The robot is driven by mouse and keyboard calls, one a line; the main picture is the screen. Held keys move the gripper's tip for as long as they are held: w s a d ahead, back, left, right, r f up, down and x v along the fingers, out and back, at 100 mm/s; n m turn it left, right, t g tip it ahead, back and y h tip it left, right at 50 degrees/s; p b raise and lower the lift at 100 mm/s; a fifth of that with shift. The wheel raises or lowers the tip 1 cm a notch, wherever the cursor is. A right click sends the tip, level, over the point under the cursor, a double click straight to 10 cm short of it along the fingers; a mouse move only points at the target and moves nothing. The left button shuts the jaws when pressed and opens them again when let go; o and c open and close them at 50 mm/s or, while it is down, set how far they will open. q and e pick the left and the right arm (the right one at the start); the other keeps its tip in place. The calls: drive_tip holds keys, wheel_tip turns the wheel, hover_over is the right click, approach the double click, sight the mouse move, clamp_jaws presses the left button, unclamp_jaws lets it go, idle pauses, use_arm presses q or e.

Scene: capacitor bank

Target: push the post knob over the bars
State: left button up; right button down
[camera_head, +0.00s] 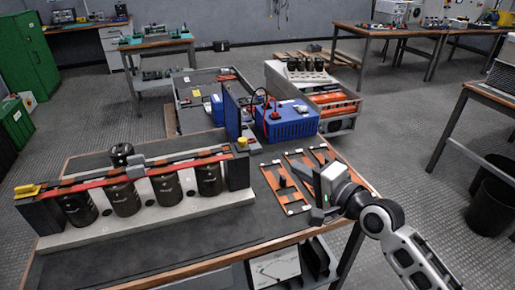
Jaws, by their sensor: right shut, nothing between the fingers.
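The capacitor bank stands on the dark-topped table (180,236) at the left, with a row of black capacitors (124,197) in a pale base. Red and copper-coloured bars (150,174) run along its top between black end blocks with yellow parts (27,190). A round black knob (122,152), which looks like the post knob, stands up behind the bars, left of the middle. A small grey block (136,161) sits beside it at the bars. My right gripper (318,214) is shut and empty, low over the table's right side, well away from the bank. My left gripper is out of view.
Flat orange-and-black plates (285,187) lie on the table between the bank and my right gripper. A blue box (288,122) with cables and an upright blue panel (232,115) stand behind. The table's front middle is clear.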

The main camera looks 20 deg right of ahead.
drive_tip(key=shift+w+d+r+m, duration=0.2)
drive_tip(key=shift+r+m, duration=0.1)
drive_tip(key=shift+r, duration=0.15)
drive_tip(key=shift+w+d+r+m, duration=0.2)
drive_tip(key=shift+r+m, duration=0.1)
drive_tip(key=shift+r, duration=0.15)
approach(243, 144)
drive_tip(key=w+d, duration=0.3)
drive_tip(key=w, duration=0.3)
drive_tip(key=a, duration=0.2)
drive_tip(key=w+a, duration=0.1)
drive_tip(key=shift+a+f, duration=0.15)
drive_tip(key=shift+f, duration=0.1)
